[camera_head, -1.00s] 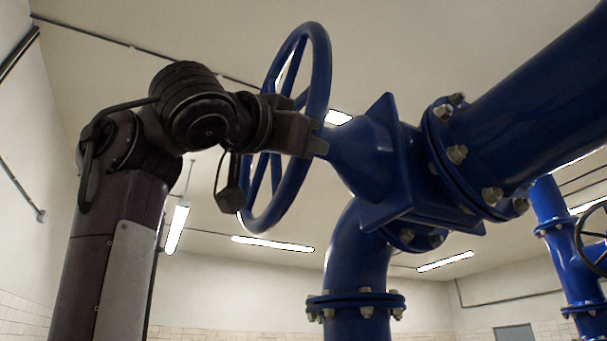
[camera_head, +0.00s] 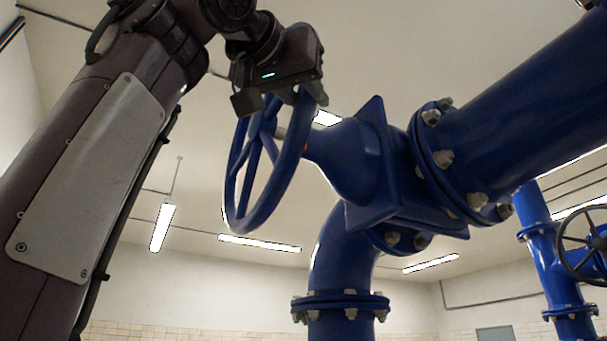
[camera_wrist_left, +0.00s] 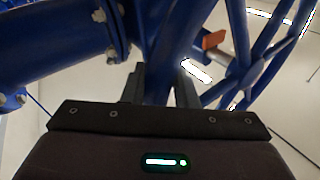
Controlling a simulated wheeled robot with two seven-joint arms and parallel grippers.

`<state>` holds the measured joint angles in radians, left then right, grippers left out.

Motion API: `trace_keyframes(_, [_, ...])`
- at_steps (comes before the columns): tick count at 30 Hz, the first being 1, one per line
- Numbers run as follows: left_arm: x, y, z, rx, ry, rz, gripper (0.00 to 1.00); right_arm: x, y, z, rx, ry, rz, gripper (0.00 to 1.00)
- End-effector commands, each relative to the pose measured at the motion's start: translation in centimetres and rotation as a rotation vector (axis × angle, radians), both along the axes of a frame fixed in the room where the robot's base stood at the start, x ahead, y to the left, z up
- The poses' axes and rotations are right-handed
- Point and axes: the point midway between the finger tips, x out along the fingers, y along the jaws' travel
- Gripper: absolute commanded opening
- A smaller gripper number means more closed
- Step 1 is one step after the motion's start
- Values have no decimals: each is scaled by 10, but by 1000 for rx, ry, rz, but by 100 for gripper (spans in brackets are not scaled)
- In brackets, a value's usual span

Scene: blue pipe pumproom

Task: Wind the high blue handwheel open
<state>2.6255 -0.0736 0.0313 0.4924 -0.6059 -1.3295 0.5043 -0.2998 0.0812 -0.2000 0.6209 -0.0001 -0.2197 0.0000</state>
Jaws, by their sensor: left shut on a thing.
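The high blue handwheel (camera_head: 289,172) stands steeply tilted on the left end of the blue valve body (camera_head: 350,150). My left gripper (camera_head: 309,88) is at the upper part of its rim, with the jaws shut on it. My gripper and arm hide the top of the wheel in the head view. In the left wrist view, the blue rim (camera_wrist_left: 160,72) passes between the two dark fingers. The wheel's spokes and hub (camera_wrist_left: 240,70) show to the right there, with a small orange part (camera_wrist_left: 214,39) near the hub. My right gripper is not in view.
A thick blue pipe (camera_head: 530,90) with a bolted flange runs off to the upper right. A vertical blue pipe (camera_head: 340,265) drops below the valve. Another pipe with a dark handwheel (camera_head: 585,245) stands at far right.

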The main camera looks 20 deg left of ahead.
Motion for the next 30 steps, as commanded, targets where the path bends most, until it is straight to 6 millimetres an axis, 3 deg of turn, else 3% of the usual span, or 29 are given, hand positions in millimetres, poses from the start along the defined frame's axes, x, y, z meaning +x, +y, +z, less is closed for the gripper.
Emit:
trace_keyframes(2, [3,0,-3,-2,10,3,0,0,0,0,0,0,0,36])
trace_keyframes(3, [3,0,-3,-2,10,3,27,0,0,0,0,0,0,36])
trace_keyframes(8, [3,0,-3,-1,8,3,46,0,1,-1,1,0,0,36])
trace_keyframes(17, [-2,1,-3,1,4,2,46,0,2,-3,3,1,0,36])
trace_keyframes(30, [-62,14,-16,0,7,2,46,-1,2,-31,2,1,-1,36])
